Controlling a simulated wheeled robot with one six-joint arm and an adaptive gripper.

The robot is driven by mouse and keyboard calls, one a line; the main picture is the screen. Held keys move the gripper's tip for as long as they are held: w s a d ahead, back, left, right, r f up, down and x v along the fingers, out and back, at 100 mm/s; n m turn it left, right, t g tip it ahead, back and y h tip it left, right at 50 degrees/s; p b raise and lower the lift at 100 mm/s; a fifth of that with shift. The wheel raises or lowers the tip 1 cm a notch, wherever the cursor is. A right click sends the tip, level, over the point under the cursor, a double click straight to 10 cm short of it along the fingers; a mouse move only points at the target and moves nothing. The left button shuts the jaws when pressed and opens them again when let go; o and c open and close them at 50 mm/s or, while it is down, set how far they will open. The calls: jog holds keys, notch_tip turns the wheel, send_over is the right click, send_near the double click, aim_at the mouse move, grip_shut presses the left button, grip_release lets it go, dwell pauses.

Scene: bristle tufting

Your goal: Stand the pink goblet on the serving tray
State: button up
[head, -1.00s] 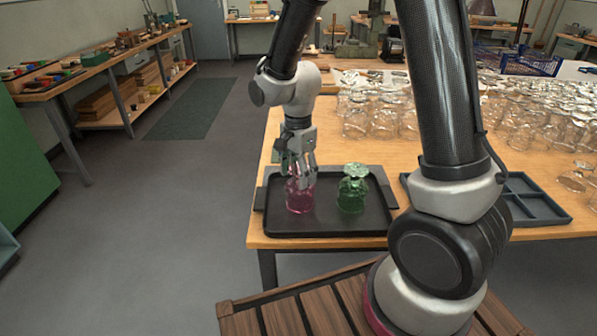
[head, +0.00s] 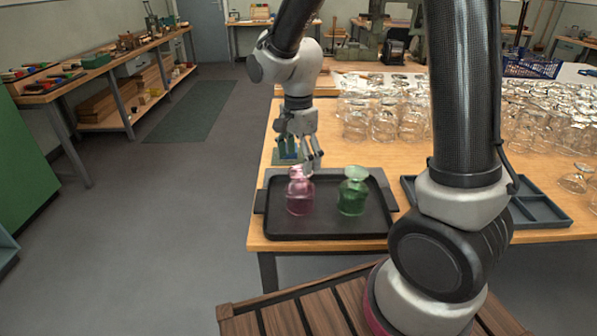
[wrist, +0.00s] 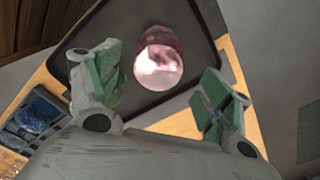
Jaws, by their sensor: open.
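The pink goblet (head: 299,192) stands on the left part of the black serving tray (head: 330,233), its wide part down and a pale disc on top. In the wrist view the goblet (wrist: 158,62) lies beyond the gap between the fingers, over the tray (wrist: 95,35). My gripper (head: 306,153) is open and empty, above and just behind the goblet. It also shows in the wrist view (wrist: 160,80), its fingers spread and apart from the glass. The green goblet (head: 352,192) stands on the tray to the right of the pink one.
Many clear glasses (head: 385,122) crowd the table behind and to the right. A grey compartment tray (head: 535,207) lies right of the serving tray, partly behind my arm. The tray's front strip is clear.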

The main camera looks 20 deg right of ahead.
notch_tip(320, 180, up, 7)
jog(key=s+d+r+n+t, duration=0.2)
jog(key=s+d+r+n, duration=0.2)
jog(key=s+d+n, duration=0.3)
jog(key=s+d+r+n+t, duration=0.2)
jog(key=s+d+r+n, duration=0.3)
jog(key=s+d, duration=0.3)
jog(key=s+n, duration=0.1)
jog(key=s, duration=0.3)
jog(key=shift+r+n, duration=0.25)
jog(key=shift+n, duration=0.15)
